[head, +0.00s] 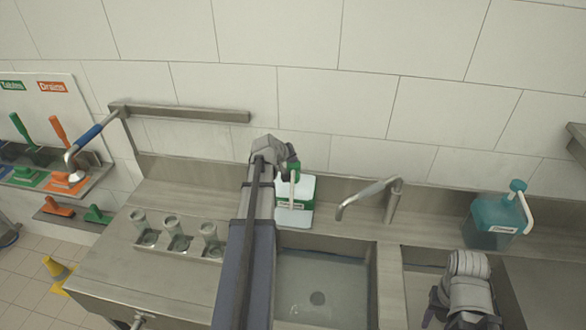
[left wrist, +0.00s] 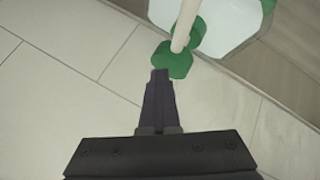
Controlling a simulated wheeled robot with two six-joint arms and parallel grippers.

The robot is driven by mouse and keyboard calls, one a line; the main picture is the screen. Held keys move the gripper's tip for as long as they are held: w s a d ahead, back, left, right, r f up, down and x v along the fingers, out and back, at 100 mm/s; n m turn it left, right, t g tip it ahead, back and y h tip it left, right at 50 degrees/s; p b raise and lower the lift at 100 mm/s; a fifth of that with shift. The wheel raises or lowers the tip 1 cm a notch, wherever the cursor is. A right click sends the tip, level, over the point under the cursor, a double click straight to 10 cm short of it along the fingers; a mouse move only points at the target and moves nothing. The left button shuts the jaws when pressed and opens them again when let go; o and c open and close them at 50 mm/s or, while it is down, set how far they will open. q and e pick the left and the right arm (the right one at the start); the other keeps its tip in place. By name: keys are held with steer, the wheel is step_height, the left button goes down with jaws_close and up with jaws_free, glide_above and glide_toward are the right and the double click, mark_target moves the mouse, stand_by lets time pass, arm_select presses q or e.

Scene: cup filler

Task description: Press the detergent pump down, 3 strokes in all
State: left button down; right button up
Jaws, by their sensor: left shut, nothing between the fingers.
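A white bottle with a green pump (head: 293,207) stands on the back ledge behind the sink in the head view. Its green pump head (left wrist: 175,60) and white spout show at the top of the left wrist view. My left gripper (head: 286,160) is at the pump top, partly hidden by its own wrist. In the left wrist view its fingers (left wrist: 160,76) are shut and empty, with the tips at the edge of the green pump head; I cannot tell whether they touch. My right gripper (head: 465,290) is low at the right, its fingers not clear.
A teal pump bottle (head: 490,222) stands on the ledge at the right. A curved faucet (head: 368,196) rises between the bottles. Several small glasses (head: 178,234) stand on the left counter. The sink basin (head: 318,285) looks empty. The tiled wall is close behind the ledge.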

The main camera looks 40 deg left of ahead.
stand_by(0.3)
arm_select(q)
steer(key=shift+r+p, duration=0.6)
steer(key=shift+p, duration=0.1)
step_height(320, 180, up, 6)
steer(key=p, duration=0.6)
stand_by(2.4)
